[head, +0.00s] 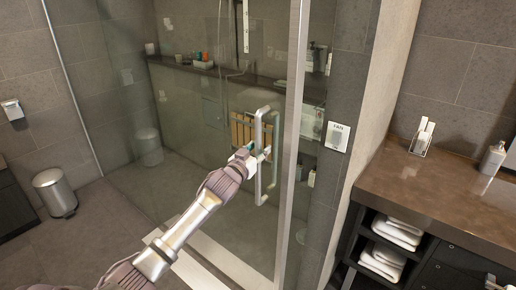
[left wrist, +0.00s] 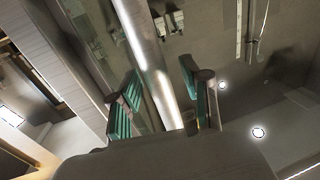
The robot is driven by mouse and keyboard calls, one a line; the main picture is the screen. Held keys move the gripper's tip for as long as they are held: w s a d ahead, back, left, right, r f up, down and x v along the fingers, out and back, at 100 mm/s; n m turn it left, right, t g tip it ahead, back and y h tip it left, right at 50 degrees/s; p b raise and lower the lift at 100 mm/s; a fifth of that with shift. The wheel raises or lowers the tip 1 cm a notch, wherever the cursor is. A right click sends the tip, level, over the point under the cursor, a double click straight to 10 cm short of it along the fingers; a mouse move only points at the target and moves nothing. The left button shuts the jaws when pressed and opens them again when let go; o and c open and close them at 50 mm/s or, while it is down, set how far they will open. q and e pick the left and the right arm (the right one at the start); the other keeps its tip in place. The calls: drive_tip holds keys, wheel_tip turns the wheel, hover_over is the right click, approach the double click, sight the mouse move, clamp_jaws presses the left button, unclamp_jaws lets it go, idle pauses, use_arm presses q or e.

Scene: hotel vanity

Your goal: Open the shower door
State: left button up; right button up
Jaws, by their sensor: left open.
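The glass shower door (head: 190,125) stands ahead and appears shut, though its edge is hard to make out. Its metal handle (head: 276,170) is a tall upright loop near the right edge of the glass. My left gripper (head: 251,152) is at the handle, at about its mid height. In the left wrist view, the handle bar (left wrist: 147,60) runs between the two green-padded fingers of my left gripper (left wrist: 160,80). The fingers are open, with a visible gap on each side of the bar. My right gripper is not in view.
A brown vanity counter (head: 440,195) with rolled towels (head: 397,232) below stands at the right. A metal bin (head: 55,193) stands on the floor at the left. A wooden slatted item (head: 241,130) shows behind the glass. The floor left of my arm is clear.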

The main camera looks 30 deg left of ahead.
use_arm(q)
drive_tip(key=shift+d, duration=0.1)
drive_tip(key=shift+c, duration=0.3)
clamp_jaws()
